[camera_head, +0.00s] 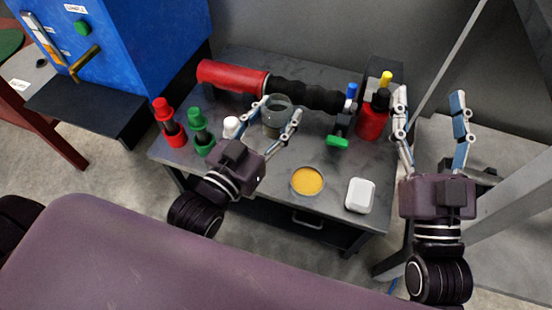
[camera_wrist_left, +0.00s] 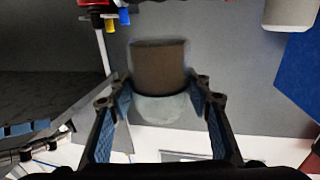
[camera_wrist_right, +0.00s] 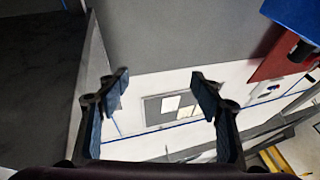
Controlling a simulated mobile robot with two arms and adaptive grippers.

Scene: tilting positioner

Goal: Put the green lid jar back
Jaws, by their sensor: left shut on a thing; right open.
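A clear glass jar (camera_head: 277,118) with dark contents is between the fingers of my left gripper (camera_head: 279,121), above the middle of the grey table. My left gripper is shut on it. The jar (camera_wrist_left: 160,70) also shows between the fingers in the left wrist view, with brown-grey contents and a clear end. No green lid can be made out on it. I cannot tell whether its base touches the table. My right gripper (camera_head: 430,112) is open and empty, beyond the table's right edge; the right wrist view shows nothing between its fingers (camera_wrist_right: 160,85).
The grey table (camera_head: 270,175) carries a red bottle (camera_head: 171,125), a green bottle (camera_head: 201,135), a red and black cylinder (camera_head: 235,78), a green-ended tool (camera_head: 338,142), a red container (camera_head: 372,120), a yellow-filled dish (camera_head: 307,181) and a white box (camera_head: 360,195). A blue cabinet (camera_head: 150,45) stands left.

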